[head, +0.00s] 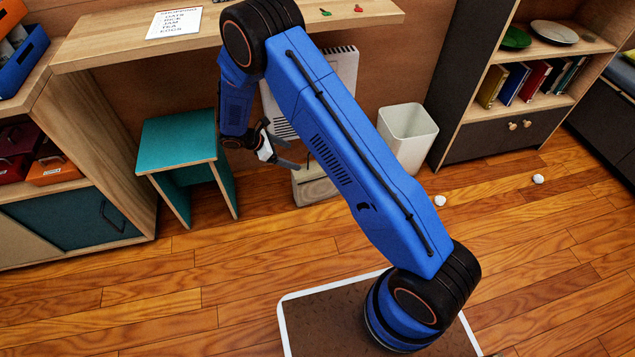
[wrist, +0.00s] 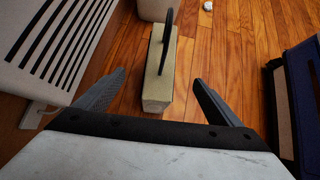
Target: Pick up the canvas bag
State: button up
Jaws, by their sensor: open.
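The canvas bag (head: 312,190) is a beige, boxy bag standing on the floor under the desk, beside the white slatted panel. In the head view my arm and gripper hide part of it. In the wrist view the bag (wrist: 157,92) shows from above as a narrow block with a dark handle loop standing up from its top. My gripper (head: 290,153) is open and empty, near and above the bag. In the wrist view the two fingers of my gripper (wrist: 159,82) appear on either side of the bag's near end, apart from it.
The white slatted panel (wrist: 60,40) stands close on the left in the wrist view. A white bin (head: 408,136) stands right of the bag. A teal stool (head: 178,140) is to the left. The desk top (head: 115,42) overhangs this spot. Crumpled white balls (head: 439,200) lie on open floor.

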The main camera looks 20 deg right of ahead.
aim_at(317, 166)
jog(key=x, duration=1.5)
jog(key=shift+s+d+f, duration=0.2)
jog(key=shift+f, duration=0.15)
jog(key=shift+c, duration=0.5)
jog(key=c, duration=1.9)
jog(key=shift+r, duration=0.15)
